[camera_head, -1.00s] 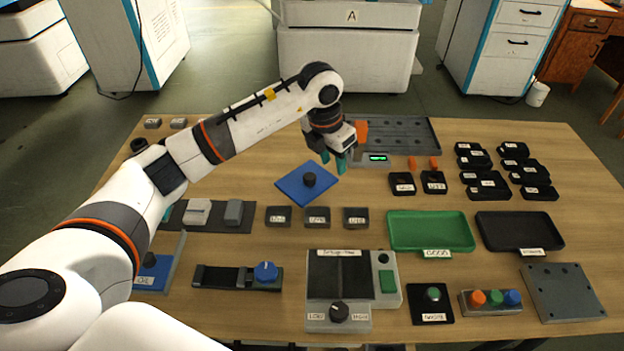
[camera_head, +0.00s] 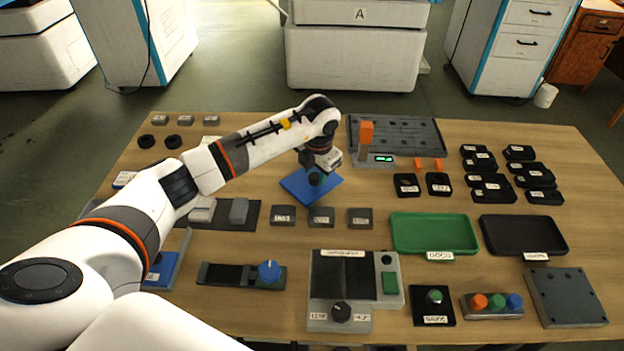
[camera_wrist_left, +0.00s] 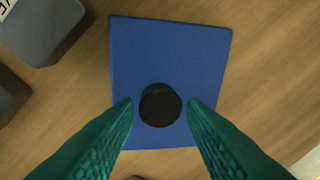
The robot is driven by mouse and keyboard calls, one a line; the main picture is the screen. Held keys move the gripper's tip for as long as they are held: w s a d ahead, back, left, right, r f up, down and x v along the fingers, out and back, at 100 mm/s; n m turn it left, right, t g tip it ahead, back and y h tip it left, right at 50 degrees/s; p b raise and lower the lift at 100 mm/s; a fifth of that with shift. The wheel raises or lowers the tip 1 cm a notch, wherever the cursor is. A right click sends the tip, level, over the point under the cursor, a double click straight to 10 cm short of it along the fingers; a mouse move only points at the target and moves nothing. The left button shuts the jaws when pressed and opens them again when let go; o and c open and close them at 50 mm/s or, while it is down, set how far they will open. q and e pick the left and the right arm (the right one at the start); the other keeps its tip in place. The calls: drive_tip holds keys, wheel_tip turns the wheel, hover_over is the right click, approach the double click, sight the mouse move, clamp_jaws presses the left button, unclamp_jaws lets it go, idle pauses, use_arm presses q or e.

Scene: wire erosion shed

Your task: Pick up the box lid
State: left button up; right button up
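The box lid (camera_head: 297,188) is a flat blue square with a round black knob (camera_wrist_left: 160,105) in its middle. It lies on the wooden table near the centre in the head view, and it also shows in the left wrist view (camera_wrist_left: 170,50). My left gripper (camera_head: 317,178) is over the lid, at the knob. In the left wrist view its two green fingers (camera_wrist_left: 161,112) are apart, one on each side of the knob, with gaps to it. In the head view the gripper partly hides the knob. My right gripper is in no frame.
A blue open box (camera_head: 163,268) stands at the left front, partly behind my left arm. Several grey blocks (camera_head: 321,216) lie just in front of the lid. A grey fixture with an orange block (camera_head: 367,131) stands behind it. Green (camera_head: 433,232) and black trays lie right.

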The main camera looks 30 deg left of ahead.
use_arm(q)
drive_tip(key=shift+w+f, duration=0.1)
drive_tip(key=shift+f, duration=0.55)
drive_tip(key=c, duration=0.7)
